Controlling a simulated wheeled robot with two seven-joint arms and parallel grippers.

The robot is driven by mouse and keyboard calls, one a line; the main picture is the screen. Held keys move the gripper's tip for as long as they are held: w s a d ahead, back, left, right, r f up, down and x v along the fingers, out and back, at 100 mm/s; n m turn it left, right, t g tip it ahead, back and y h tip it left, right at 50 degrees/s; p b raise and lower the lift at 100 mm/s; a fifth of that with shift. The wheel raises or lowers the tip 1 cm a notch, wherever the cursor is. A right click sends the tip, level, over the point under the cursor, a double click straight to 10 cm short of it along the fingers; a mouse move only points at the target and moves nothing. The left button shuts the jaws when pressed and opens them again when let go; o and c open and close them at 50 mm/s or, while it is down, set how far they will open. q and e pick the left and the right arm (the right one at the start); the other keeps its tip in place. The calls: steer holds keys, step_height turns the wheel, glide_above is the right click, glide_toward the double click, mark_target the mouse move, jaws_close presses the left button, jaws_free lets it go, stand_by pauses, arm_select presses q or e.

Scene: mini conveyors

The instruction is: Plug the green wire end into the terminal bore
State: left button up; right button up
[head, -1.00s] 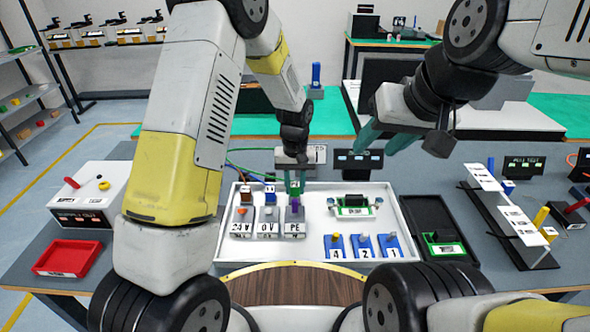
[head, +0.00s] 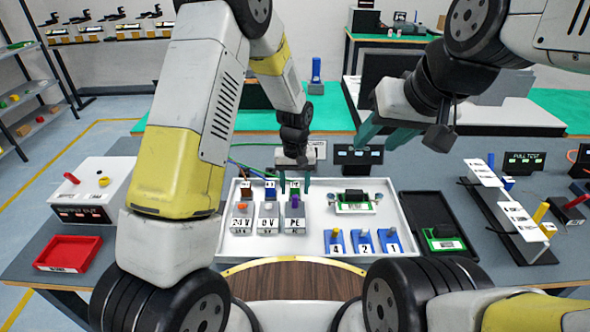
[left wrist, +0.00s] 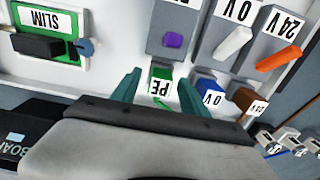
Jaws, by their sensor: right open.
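The green wire end (left wrist: 161,82), labelled PE, sits at the rear edge of the grey PE terminal (left wrist: 170,48) with the purple lever. In the head view the PE terminal (head: 295,222) stands rightmost of three terminals, and the green wire end (head: 294,187) is behind it. How deep it sits in the bore is hidden. My left gripper (head: 294,184) is open, its teal fingers on either side of the green wire end with gaps, also in the left wrist view (left wrist: 158,88). My right gripper (head: 385,130) is open and empty, in the air above the right rear.
Blue (left wrist: 207,97) and brown (left wrist: 243,99) wire ends sit close beside the green one, at the 0V and 24V terminals. The white tray (head: 315,249) also holds a green board (head: 355,208) and several blue numbered blocks. A red bin (head: 68,254) stands at left.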

mark_target(295, 185)
arm_select(q)
step_height(295, 185, up, 8)
steer(key=shift+f, duration=0.1)
stand_by(0.4)
steer(key=s+a+r+t+h, duration=0.1)
steer(key=s+a+r, duration=0.3)
steer(key=r, duration=0.4)
steer(key=s+a+r+t+h, duration=0.15)
steer(key=s+a+r, duration=0.25)
steer(key=r, duration=0.4)
steer(key=s+a+r+t, duration=0.2)
steer(key=s+a+r, duration=0.1)
steer(key=s, duration=0.4)
steer(key=s+a+r+t, duration=0.1)
steer(key=s+a+r, duration=0.2)
steer(key=s, duration=0.4)
steer(key=shift+r+m+t, duration=0.3)
steer(key=shift+r+t, duration=0.05)
steer(key=shift+r, duration=0.25)
